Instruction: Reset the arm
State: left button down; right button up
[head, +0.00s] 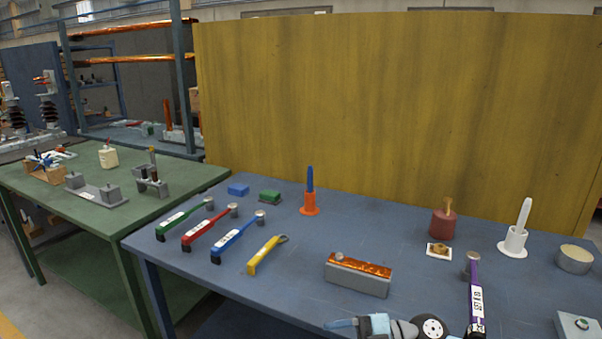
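A grey, light-blue and black object (377,325) with a round black part is cut off by the bottom edge of the picture.
Green (181,218), red (206,229), blue (234,240) and yellow (263,254) tools lie at the left. A copper-topped grey block (358,275) sits centrally. A purple-handled tool (475,300), red pot (442,224) and white holder (514,240) are right. A yellow panel (400,110) stands behind.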

jog(key=s+d+f+m+t+h, duration=0.2)
jog(key=d+f+m+t+h, duration=0.3)
jog(key=m+t, duration=0.5)
jog(key=s+d+f+m+t+h, duration=0.3)
jog(key=d+f+m+t+h, duration=0.25)
jog(key=m, duration=0.55)
jog(key=s+d+f+m+g+h, duration=0.25)
jog(key=s+f+g, duration=0.25)
jog(key=s+f, duration=0.8)
pick_arm(q)
notch_tip(320, 180, up, 14)
jog(key=s+a+p, duration=0.1)
jog(key=p, duration=1.7)
jog(key=shift+r, duration=0.2)
pick_arm(e)
notch_tip(320, 180, up, 15)
jog(key=t, duration=0.1)
jog(key=shift+w+d+h, duration=0.15)
jog(key=shift+h, duration=0.25)
pick_arm(q)
jog(key=shift+a, duration=0.1)
